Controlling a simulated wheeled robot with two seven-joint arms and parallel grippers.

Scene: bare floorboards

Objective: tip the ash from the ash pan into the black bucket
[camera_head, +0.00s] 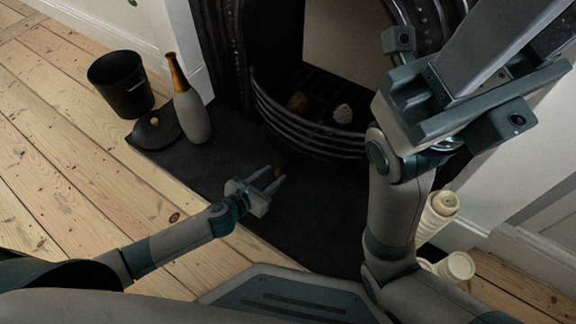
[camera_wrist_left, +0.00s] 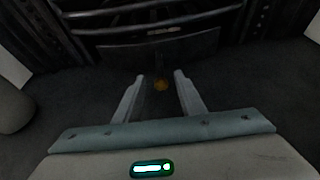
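The black bucket (camera_head: 122,88) stands upright on the floorboards at the upper left of the head view. A dark panel (camera_wrist_left: 115,60) with a brass-coloured knob (camera_wrist_left: 161,85) shows low in the fireplace in the left wrist view; it looks like the front of the ash pan, whose inside and ash I cannot see. My left gripper (camera_head: 273,178) is open over the dark hearth, its fingers on either side of the knob with gaps visible. My right arm rises close to the camera at the right; its fingertips cannot be made out.
A grey bottle-shaped thing with a gold neck (camera_head: 193,112) and a round black disc (camera_head: 155,131) stand on the hearth (camera_head: 225,160), between gripper and bucket. A curved barred grate (camera_head: 300,122) holds several lumps. Floorboards at left are clear.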

